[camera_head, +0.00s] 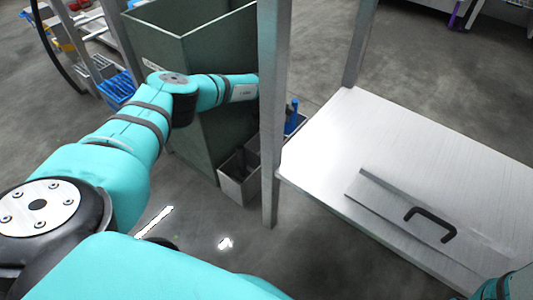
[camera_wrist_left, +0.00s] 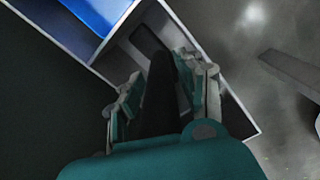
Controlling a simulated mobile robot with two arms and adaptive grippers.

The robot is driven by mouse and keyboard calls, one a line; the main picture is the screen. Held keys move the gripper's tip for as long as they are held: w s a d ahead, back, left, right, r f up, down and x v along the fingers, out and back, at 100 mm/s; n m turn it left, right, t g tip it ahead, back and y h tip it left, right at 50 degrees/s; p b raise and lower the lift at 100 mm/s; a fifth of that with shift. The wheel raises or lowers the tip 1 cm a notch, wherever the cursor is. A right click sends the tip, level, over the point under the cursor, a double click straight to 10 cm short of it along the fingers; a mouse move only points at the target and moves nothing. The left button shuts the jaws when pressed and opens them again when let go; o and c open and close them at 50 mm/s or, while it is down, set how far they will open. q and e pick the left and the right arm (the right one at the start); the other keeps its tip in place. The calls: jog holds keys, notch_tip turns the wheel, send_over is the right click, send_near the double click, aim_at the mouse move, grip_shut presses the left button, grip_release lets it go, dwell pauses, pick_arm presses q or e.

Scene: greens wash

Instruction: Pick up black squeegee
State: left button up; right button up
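The black squeegee (camera_wrist_left: 160,85) shows in the left wrist view as a dark handle rising out of a grey compartment (camera_wrist_left: 122,58). My left gripper (camera_wrist_left: 160,95) points down into this compartment, its fingers on either side of the dark handle. The fingers look spread, with some gap on the left side; contact is hard to tell in the dim light. In the head view my left gripper is hidden behind the metal post, above the small grey holder (camera_head: 238,184). My right gripper is out of view.
A blue item (camera_wrist_left: 98,12) fills the neighbouring compartment; a blue handle (camera_head: 293,117) shows in the head view. A tall green-grey bin (camera_head: 200,125) stands beside the holder. A metal post (camera_head: 270,130) and a steel table (camera_head: 330,135) with a black-handled lid (camera_head: 395,210) are at right.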

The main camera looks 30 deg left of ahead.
pick_arm(q)
grip_shut()
jog(key=shift+r, duration=0.1)
jog(key=shift+r, duration=0.1)
